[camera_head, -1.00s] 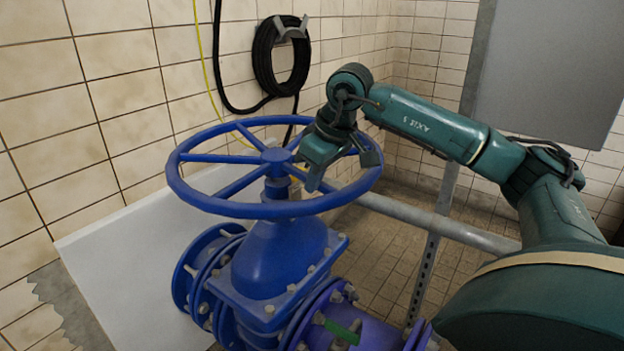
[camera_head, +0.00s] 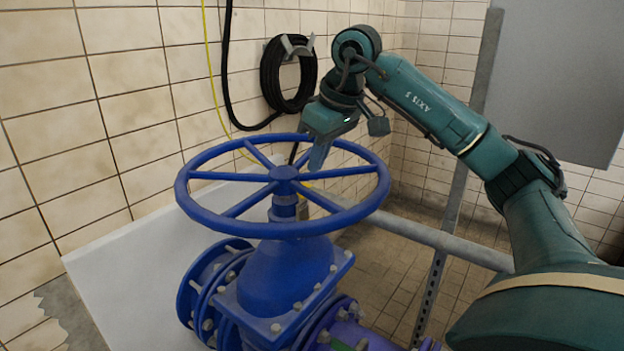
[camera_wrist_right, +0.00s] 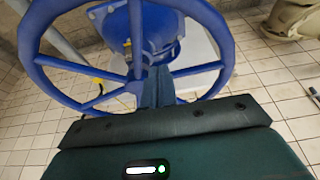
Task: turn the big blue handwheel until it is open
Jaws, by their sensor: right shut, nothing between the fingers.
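The big blue handwheel (camera_head: 285,173) sits flat on top of a blue valve in the head view. It has a round rim and several spokes meeting at a hub. My right gripper (camera_head: 317,160) is shut and empty, pointing down at the far right part of the wheel, between hub and rim in the picture. I cannot tell whether the fingertips are above the wheel or between its spokes. In the right wrist view the shut fingers (camera_wrist_right: 157,88) overlap the handwheel (camera_wrist_right: 134,40) near its hub. My left gripper is not in view.
The blue valve body (camera_head: 285,270) with bolted flanges stands under the wheel. A grey rail (camera_head: 440,240) runs behind to the right. A black hose coil (camera_head: 288,75) hangs on the tiled wall.

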